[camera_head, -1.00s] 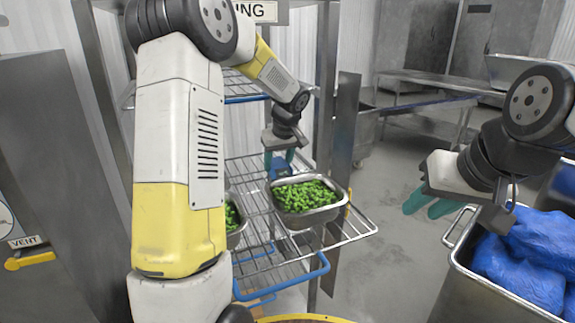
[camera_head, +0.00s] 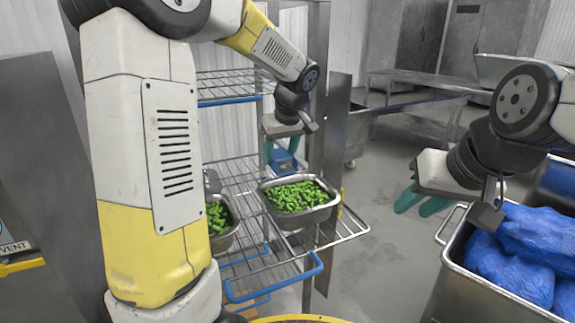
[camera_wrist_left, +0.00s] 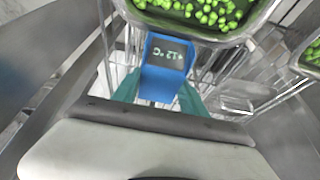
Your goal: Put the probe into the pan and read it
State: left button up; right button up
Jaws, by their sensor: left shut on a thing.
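The probe (camera_head: 284,161) is a blue box with a lit display. My left gripper (camera_head: 282,148) is shut on it at the back edge of a steel pan (camera_head: 322,213) of green vegetables. In the left wrist view the probe (camera_wrist_left: 163,68) sits between the teal fingers, close beside the pan's rim (camera_wrist_left: 205,38). Its display shows upside-down figures and a C; I cannot read the value surely. The probe's stem is hidden, so I cannot tell whether it touches the food. My right gripper (camera_head: 422,201) is open and empty, left of a steel bin.
The pan stands on a pulled-out wire shelf (camera_head: 345,230) of a rack. A second pan (camera_head: 222,241) of green vegetables stands to its left. The steel bin (camera_head: 463,282) holds blue bags (camera_head: 512,262). A steel post (camera_head: 315,150) rises behind the pan. The floor between rack and bin is clear.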

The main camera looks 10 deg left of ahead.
aim_at(280, 155)
pick_arm(q)
notch_tip(280, 155, up, 14)
jog(key=shift+r, duration=0.2)
dwell(0.4)
